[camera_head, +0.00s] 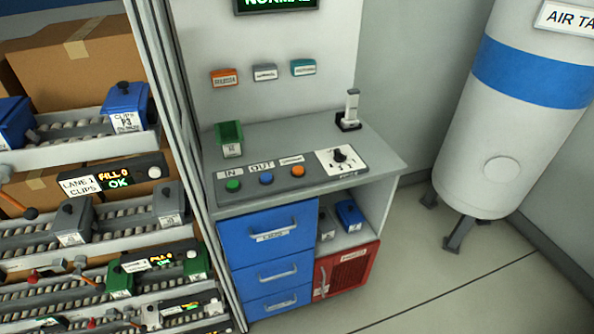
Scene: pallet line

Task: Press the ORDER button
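A sloped control panel (290,184) sits on the front of a grey workbench. It carries a green button (233,185) under a label reading IN, a blue button (266,178) under a label reading OUT, and an orange button (298,171) under a third label (291,160). The third label is too small to read surely, so I cannot confirm that the orange button is ORDER. All three buttons are uncovered. Neither of my grippers is in view.
A small joystick (340,156) stands right of the buttons, with an upright device (349,112) behind it. A green bin (229,139) is at the back left. Blue drawers (270,237) are below. A roller rack (90,149) stands left, a white tank (500,120) right.

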